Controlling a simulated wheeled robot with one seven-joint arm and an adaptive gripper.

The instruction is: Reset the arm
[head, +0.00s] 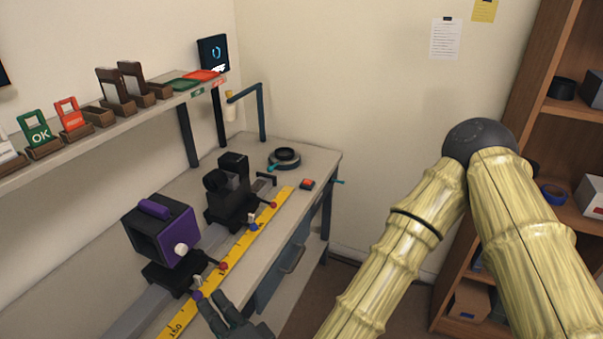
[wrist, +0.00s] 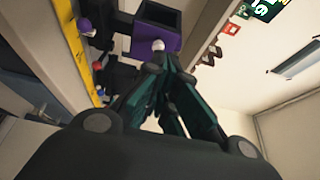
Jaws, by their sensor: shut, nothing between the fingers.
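My arm (head: 400,235) with its bamboo-like cover rises at the right of the head view, bends at a dark joint and runs down out of the frame. My gripper (head: 212,308) shows at the bottom of the head view, over the bench's front edge near the yellow ruler. In the wrist view my gripper (wrist: 158,68) has its dark green fingers drawn together with nothing between them. A purple and black box-shaped device (head: 163,235) with a white knob stands on the bench near the fingers. It also shows in the wrist view (wrist: 172,42), beyond the fingertips.
A yellow ruler (head: 245,240) runs along the bench (head: 310,158). A black device (head: 228,190) stands on the rail farther back, with a dark ring (head: 285,158) behind it. A shelf (head: 90,138) with cards and wooden holders hangs above. A brown bookcase (head: 540,85) stands right.

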